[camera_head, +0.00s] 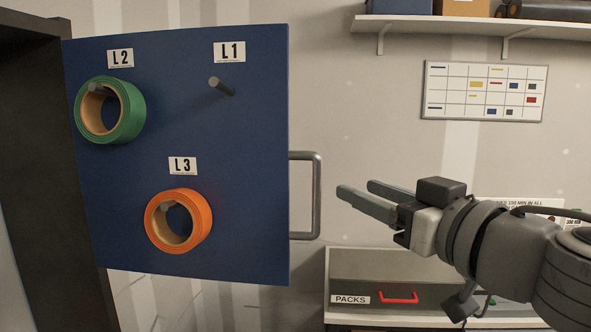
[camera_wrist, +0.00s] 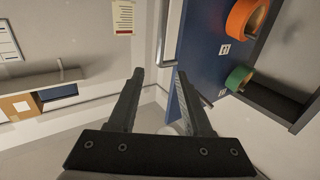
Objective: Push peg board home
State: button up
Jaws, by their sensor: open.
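The blue peg board (camera_head: 250,180) stands out from a dark cabinet frame at the left of the head view; it also shows in the wrist view (camera_wrist: 200,45). It has a grey bar handle (camera_head: 318,195) on its right edge. A green tape roll (camera_head: 137,110) hangs on peg L2 and an orange roll (camera_head: 203,222) on peg L3. Peg L1 (camera_head: 222,87) is bare. My gripper (camera_head: 355,199) is open and empty, to the right of the handle in the head view. Its fingers point left toward the board and appear apart from the handle.
The dark cabinet frame (camera_head: 40,130) is at the far left. A PACKS case (camera_head: 420,268) with a red handle sits low beneath my gripper. A wall shelf (camera_head: 470,25) holding boxes and a schedule board (camera_head: 484,92) are behind. The space between gripper and handle looks clear.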

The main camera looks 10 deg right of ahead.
aim_at(314, 172)
jog(key=b+x, duration=0.4)
jog(key=x, duration=1.1)
jog(key=shift+w+a+f+b, duration=0.1)
jog(key=shift+w+f+b, duration=0.05)
jog(key=shift+w+b, duration=0.2)
grip_shut()
dwell(0.8)
